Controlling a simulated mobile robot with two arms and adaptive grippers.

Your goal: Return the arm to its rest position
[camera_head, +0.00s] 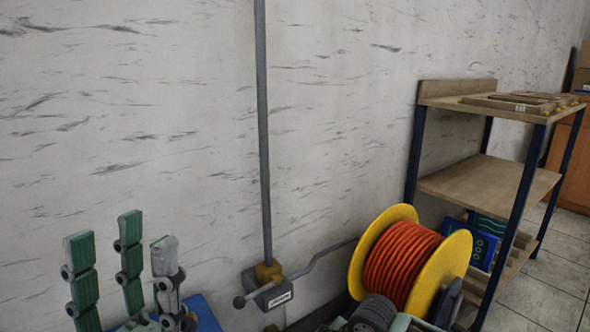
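My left gripper (125,240) is at the lower left of the head view. Its jointed grey fingers with green pads point up and stand apart. It is open, with nothing seen between the fingers. Its base is cut off by the bottom edge of the picture.
A pale wall (180,120) stands behind my gripper, with a vertical grey pipe (262,130) and a valve box (270,290). A yellow reel (442,275) with orange hose (402,262) is right of it. A wooden shelf unit (490,182) stands farther right.

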